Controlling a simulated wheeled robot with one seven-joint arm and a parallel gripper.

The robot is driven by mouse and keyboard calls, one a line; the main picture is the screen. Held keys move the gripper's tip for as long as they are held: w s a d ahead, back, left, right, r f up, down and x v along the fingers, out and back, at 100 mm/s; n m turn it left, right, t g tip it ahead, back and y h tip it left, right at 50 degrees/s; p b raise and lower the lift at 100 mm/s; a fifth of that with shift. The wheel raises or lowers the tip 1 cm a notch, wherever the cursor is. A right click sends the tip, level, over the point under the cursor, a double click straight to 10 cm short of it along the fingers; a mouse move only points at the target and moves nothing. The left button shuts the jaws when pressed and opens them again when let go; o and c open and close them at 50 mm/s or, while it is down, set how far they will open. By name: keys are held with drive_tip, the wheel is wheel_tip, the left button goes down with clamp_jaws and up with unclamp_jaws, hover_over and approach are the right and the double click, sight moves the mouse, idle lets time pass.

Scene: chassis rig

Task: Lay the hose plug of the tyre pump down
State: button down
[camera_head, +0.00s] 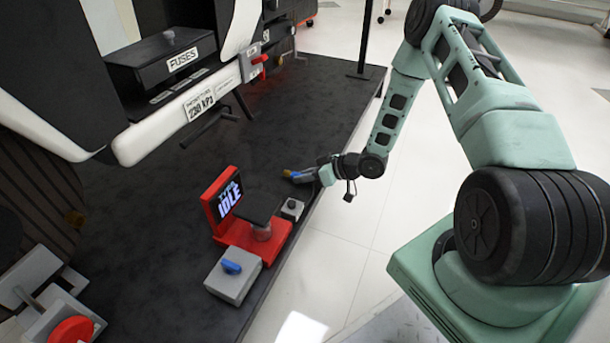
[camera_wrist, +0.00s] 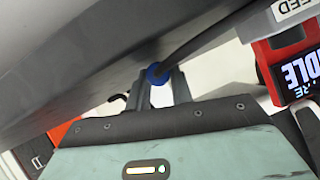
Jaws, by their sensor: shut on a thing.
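The tyre pump (camera_head: 250,232) is red, with a screen reading "TYRE IDLE", and stands on the dark platform in the head view. Part of it also shows at the right of the wrist view (camera_wrist: 288,66). My gripper (camera_head: 291,176) is just beyond the pump, low over the platform near its right edge. In the wrist view my gripper (camera_wrist: 163,88) is shut on the blue hose plug (camera_wrist: 157,74), held between the fingertips. A dark hose-like line (camera_wrist: 205,42) runs from the plug to the upper right. The head view is too small to tell whether the plug touches the platform.
A grey box with a blue knob (camera_head: 232,276) stands in front of the pump, and a small grey box with a black knob (camera_head: 292,209) beside it. A vehicle body with a fuse box (camera_head: 160,60) overhangs the left. The dark platform (camera_head: 320,110) is largely clear behind my gripper.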

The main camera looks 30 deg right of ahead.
drive_tip(key=c, duration=1.2)
unclamp_jaws()
drive_tip(key=shift+f, duration=0.1)
drive_tip(key=shift+c, duration=0.2)
drive_tip(key=shift+d, duration=0.1)
drive_tip(key=shift+d+f, duration=0.1)
drive_tip(key=shift+w, duration=0.1)
